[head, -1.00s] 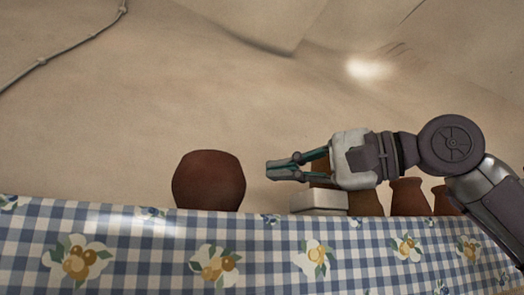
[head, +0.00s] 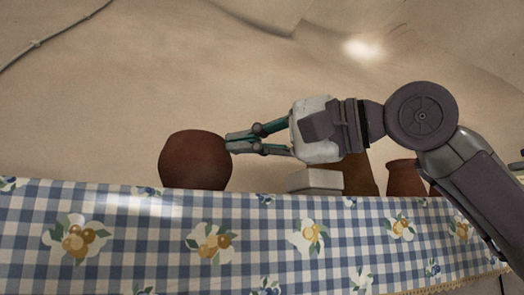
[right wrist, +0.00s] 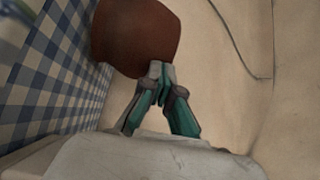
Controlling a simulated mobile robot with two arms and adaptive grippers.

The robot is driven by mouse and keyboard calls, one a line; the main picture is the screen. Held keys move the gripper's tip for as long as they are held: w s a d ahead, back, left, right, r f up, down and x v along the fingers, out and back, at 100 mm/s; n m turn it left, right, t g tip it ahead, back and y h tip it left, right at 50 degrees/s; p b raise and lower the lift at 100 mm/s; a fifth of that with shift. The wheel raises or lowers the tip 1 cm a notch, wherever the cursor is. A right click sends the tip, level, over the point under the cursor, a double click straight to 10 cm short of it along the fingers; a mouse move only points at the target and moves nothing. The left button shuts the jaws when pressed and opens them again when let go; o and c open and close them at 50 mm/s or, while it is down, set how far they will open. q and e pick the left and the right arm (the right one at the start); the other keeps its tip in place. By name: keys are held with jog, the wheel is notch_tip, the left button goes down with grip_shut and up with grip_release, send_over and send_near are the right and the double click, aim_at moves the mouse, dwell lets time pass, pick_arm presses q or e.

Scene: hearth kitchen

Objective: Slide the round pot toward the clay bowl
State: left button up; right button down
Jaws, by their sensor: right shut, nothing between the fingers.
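The round pot (head: 195,160) is dark reddish brown and stands upright on the cloth-covered table at left in the head view. It also fills the top middle of the right wrist view (right wrist: 135,35). My right gripper (head: 230,142) is shut and empty, level with the pot. Its fingertips are at the pot's right side and appear to touch it; in the right wrist view the closed tips (right wrist: 160,72) overlap the pot's lower edge. I cannot make out a clay bowl for certain. My left gripper is not in view.
A pale block (head: 316,181) stands below my right wrist. A brown vessel (head: 405,178) stands further right, partly behind my arm. The blue checked tablecloth (head: 150,235) hangs over the front edge. The tabletop left of the pot looks clear.

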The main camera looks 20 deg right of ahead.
aim_at(189, 159)
jog(key=a+b, duration=0.2)
jog(key=a, duration=1)
jog(key=shift+f, duration=0.1)
jog(key=shift+d, duration=0.35)
jog(key=shift+a, duration=0.1)
